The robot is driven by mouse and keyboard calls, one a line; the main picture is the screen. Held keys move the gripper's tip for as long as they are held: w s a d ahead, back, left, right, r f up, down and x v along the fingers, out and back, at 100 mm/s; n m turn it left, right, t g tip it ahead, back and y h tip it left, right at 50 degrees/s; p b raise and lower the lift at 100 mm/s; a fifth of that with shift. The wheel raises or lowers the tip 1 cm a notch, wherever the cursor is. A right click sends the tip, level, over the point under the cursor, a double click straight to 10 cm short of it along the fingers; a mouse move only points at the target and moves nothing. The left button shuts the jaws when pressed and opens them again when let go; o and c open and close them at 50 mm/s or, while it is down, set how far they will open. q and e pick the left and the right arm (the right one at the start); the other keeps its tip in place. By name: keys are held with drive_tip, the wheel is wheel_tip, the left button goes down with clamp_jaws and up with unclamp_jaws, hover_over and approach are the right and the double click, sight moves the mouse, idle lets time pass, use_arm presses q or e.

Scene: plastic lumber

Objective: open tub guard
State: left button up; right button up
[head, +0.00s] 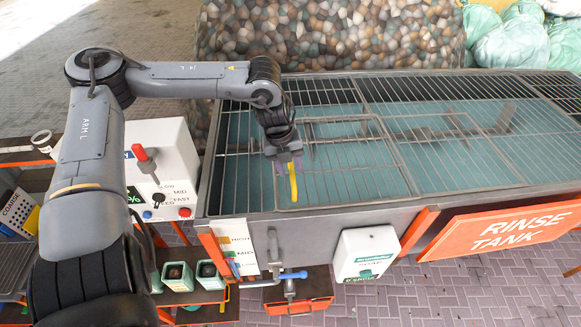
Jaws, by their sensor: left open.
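The tub (335,210) is a long grey metal tank with bluish water inside. A wire-grid guard (345,165) lies flat over it, with a framed panel under my left arm's end. A yellow handle (293,184) stands at the front left of that panel. My left gripper (282,168) is open and points down at the handle, its purplish fingertips beside the handle's upper part. I cannot tell whether they touch it. The gripper hides the handle's top. My right gripper is not in view.
A white control box (160,170) with a red-knobbed lever stands left of the tub. An orange "RINSE TANK" sign (510,228) and a white box with a green button (366,255) are on the front. A pebbled heap (330,35) and green sacks (510,42) lie behind.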

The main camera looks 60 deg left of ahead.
use_arm(q)
drive_tip(key=shift+w+f, duration=0.15)
drive_tip(key=shift+f, duration=0.6)
clamp_jaws()
